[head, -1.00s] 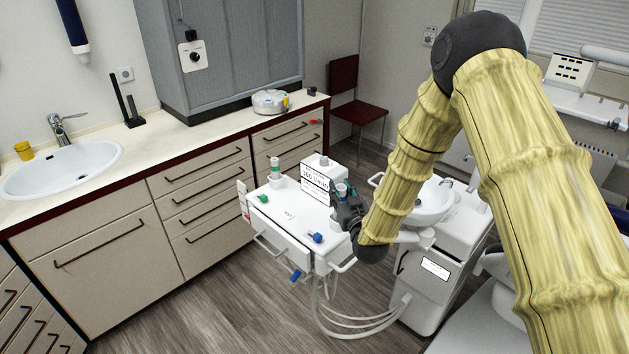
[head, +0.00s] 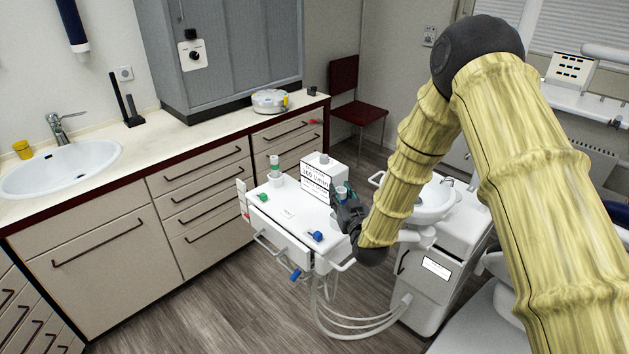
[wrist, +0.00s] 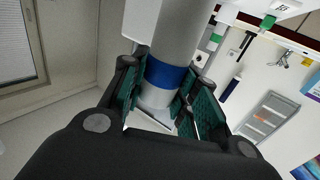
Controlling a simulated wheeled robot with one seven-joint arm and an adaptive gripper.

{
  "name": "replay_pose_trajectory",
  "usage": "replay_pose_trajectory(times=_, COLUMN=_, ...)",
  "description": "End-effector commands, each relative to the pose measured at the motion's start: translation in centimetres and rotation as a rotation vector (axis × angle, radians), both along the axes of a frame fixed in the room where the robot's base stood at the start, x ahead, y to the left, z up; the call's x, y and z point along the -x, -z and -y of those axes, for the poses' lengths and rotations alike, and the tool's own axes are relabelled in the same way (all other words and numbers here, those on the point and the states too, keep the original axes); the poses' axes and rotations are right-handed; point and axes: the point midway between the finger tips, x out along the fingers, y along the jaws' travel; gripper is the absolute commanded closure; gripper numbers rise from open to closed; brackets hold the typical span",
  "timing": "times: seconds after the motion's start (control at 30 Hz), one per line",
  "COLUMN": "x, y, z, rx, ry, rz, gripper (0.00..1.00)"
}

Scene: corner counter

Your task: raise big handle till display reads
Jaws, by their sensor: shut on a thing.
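The big handle (wrist: 172,78) is a grey-white cylinder with a blue band, seen close in the wrist view. My gripper (wrist: 166,96) is shut on it, with green ribbed pads on both sides around the blue band. In the head view my gripper (head: 343,198) is at the right side of the white unit (head: 288,211), and its jaws mostly hide the handle. The display (head: 315,184) is a white label with dark text on the unit, just left of my gripper. Its text seems to begin with 360, but it is too small to read surely.
Blue knobs (head: 316,236) and a green knob (head: 263,197) sit on the unit. A white cylinder with a green band (head: 275,168) stands at its back. A white basin (head: 433,205) is close right of my gripper. The counter (head: 215,122) runs behind.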

Motion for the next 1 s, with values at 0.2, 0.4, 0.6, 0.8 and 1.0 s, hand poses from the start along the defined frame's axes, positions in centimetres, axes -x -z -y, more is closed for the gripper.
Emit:
replay_pose_trajectory(times=0.2, x=0.0, y=0.8, z=0.0, rx=0.000, ry=0.000, rz=0.000, gripper=0.96)
replay_pose_trajectory(times=0.4, x=0.0, y=1.4, z=0.0, rx=0.000, ry=0.000, rz=0.000, gripper=0.96)
replay_pose_trajectory(times=0.6, x=0.0, y=2.0, z=0.0, rx=0.000, ry=0.000, rz=0.000, gripper=0.96)
replay_pose_trajectory(times=0.8, x=0.0, y=2.1, z=0.0, rx=0.000, ry=0.000, rz=0.000, gripper=0.96)
replay_pose_trajectory(times=1.0, x=0.0, y=2.1, z=0.0, rx=0.000, ry=0.000, rz=0.000, gripper=0.59)
